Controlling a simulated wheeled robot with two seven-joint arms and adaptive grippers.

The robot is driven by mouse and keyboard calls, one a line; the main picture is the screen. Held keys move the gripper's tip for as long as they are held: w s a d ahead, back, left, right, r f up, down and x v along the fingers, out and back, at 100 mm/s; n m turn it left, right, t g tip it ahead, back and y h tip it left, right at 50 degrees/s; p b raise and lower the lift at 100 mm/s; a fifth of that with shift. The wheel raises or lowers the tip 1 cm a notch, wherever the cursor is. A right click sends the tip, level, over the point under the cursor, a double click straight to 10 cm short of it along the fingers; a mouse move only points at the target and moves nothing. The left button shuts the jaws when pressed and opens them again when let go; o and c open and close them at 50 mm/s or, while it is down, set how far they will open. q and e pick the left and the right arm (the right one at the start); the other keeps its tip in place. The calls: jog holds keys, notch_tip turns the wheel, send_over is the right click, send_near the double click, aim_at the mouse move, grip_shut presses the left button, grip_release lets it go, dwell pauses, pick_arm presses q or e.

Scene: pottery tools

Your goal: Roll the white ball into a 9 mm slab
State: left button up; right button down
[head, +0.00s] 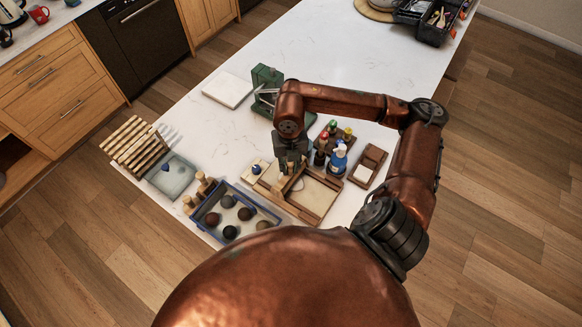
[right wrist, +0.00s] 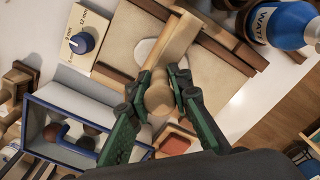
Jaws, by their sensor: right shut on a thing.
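My right gripper (head: 291,165) is over the wooden rolling board (head: 322,196) in the head view. In the right wrist view my right gripper (right wrist: 158,82) is shut on the near handle of a wooden rolling pin (right wrist: 178,40). The pin lies over the board between dark wooden rails. A flat, pale white clay piece (right wrist: 147,50) shows beside the pin on the board; the pin may hide part of it. A thickness dial (right wrist: 83,42) with a dark blue knob stands left of the board, with a 12 mm mark legible. My left gripper is not in view.
A blue-rimmed tray (head: 226,238) with several clay balls stands left of the board. Bottles, one a blue water sprayer (head: 338,160), stand behind right. A wooden rack (head: 128,143), a green press (head: 267,80) and a white tile (head: 228,90) are farther off. The back counter is mostly clear.

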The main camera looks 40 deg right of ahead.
jog(key=shift+w+a+f, duration=0.15)
jog(key=shift+w+a, duration=0.05)
jog(key=shift+w, duration=0.5)
